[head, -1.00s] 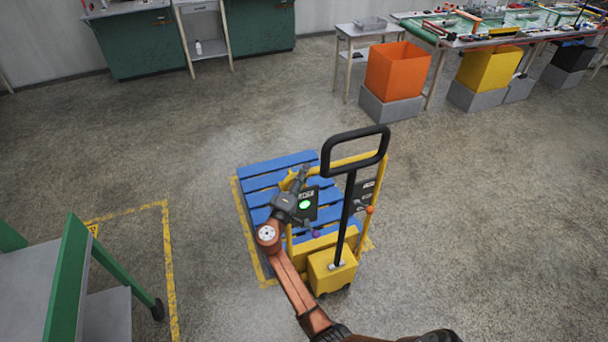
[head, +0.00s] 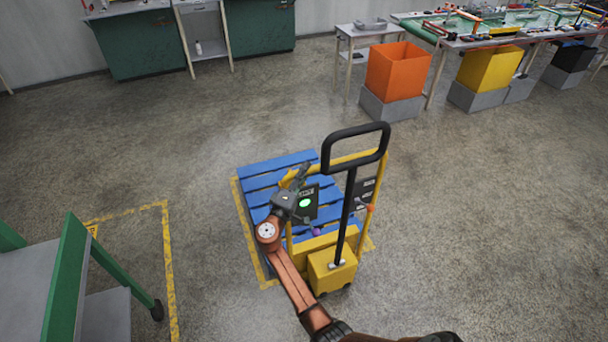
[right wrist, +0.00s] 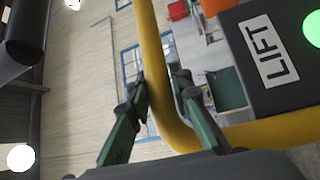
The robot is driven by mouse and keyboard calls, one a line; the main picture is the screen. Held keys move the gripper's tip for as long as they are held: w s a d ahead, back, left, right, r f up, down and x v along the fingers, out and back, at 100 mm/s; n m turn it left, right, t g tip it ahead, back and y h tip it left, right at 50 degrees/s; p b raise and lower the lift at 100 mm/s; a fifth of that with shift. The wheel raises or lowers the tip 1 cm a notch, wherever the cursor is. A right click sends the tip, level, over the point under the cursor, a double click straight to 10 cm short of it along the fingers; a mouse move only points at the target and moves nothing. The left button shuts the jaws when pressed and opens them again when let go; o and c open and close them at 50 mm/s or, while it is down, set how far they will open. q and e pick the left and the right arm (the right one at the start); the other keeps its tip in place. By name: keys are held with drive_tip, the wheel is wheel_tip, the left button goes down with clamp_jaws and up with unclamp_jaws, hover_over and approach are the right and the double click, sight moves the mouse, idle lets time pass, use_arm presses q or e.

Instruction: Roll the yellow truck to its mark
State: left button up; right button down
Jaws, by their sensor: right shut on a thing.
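The yellow truck (head: 333,272) stands upright at the near right edge of the blue pallet (head: 262,182), with a black loop handle on top. Yellow floor lines (head: 246,232) run along the pallet's left side and show again near the truck's right side. My right gripper (head: 302,172) is at the upper left of the truck's yellow frame, next to a panel with a lit green button (head: 305,203). In the right wrist view its fingers (right wrist: 160,88) close around the yellow bar beside the panel marked LIFT (right wrist: 265,50). My left gripper is out of view.
A green-framed cart (head: 72,275) stands at the lower left by another yellow floor outline (head: 168,250). An orange bin (head: 397,70) and a yellow bin (head: 488,69) stand at the back right. Open concrete floor lies around the truck on the right and behind the pallet.

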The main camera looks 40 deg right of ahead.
drive_tip(key=shift+w+f, duration=0.1)
drive_tip(key=shift+w, duration=0.5)
drive_tip(key=shift+w+d, duration=0.1)
drive_tip(key=shift+d, duration=0.05)
drive_tip(key=c, duration=2.1)
unclamp_jaws()
drive_tip(key=o, duration=0.4)
drive_tip(key=shift+c, duration=0.2)
